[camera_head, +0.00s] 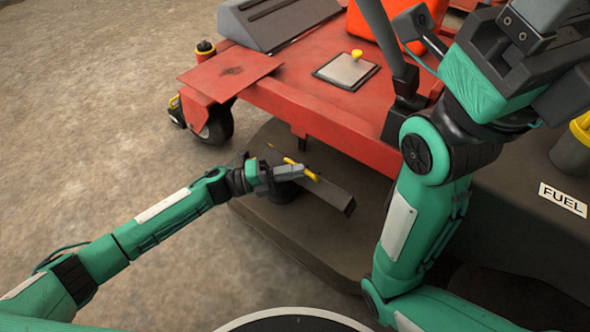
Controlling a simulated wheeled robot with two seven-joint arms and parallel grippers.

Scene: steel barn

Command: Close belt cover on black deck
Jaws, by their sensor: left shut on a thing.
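The black deck (330,245) lies under the red mower body, low in the middle of the view. The belt cover (332,190) looks like a dark grey panel with a yellow bar on its near side, raised at a tilt above the deck. My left gripper (288,172) is shut at the yellow bar of the cover. A round black part (284,193) shows below the gripper on the deck. The far part of the cover is partly hidden by the gripper. My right gripper (522,35) is at the upper right, and its fingertips are not clear.
The red mower frame (310,105) stands just behind the deck, with a grey plate and yellow knob (356,55) on it. A front wheel (216,125) is at the left. A dark tank marked FUEL (563,199) is at the right. Concrete floor at the left is clear.

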